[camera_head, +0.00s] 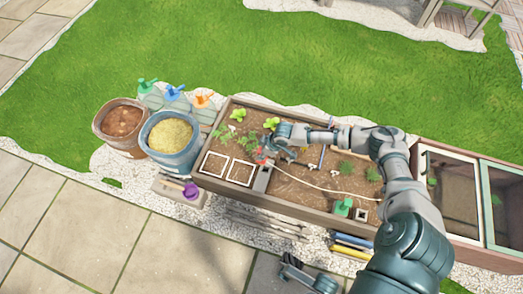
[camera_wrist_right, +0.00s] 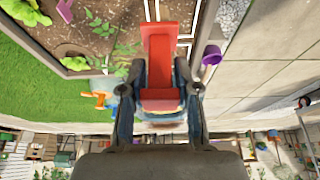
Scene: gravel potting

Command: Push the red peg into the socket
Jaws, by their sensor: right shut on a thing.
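My right gripper (camera_head: 268,155) is shut on the red peg (camera_head: 261,159), above the left part of the planter bed. In the right wrist view the red peg (camera_wrist_right: 159,52) lies between the two fingers (camera_wrist_right: 160,100), with its long red shaft and wider block showing. A grey block (camera_head: 263,178) stands just below the peg in the head view; whether it is the socket, and whether the peg touches it, I cannot tell. A small pale-rimmed square (camera_head: 361,215) sits farther right in the bed. What looks like my left gripper (camera_head: 295,268) is low at the bottom edge, its jaws unclear.
The wooden planter (camera_head: 305,205) holds soil, seedlings, white square frames (camera_head: 228,168) and a pale cord (camera_head: 320,187). A green-handled tool (camera_head: 343,207) is near its front edge. Pots of soil (camera_head: 122,122) and yellow gravel (camera_head: 172,140) stand left. A purple cup (camera_head: 191,190) is in front.

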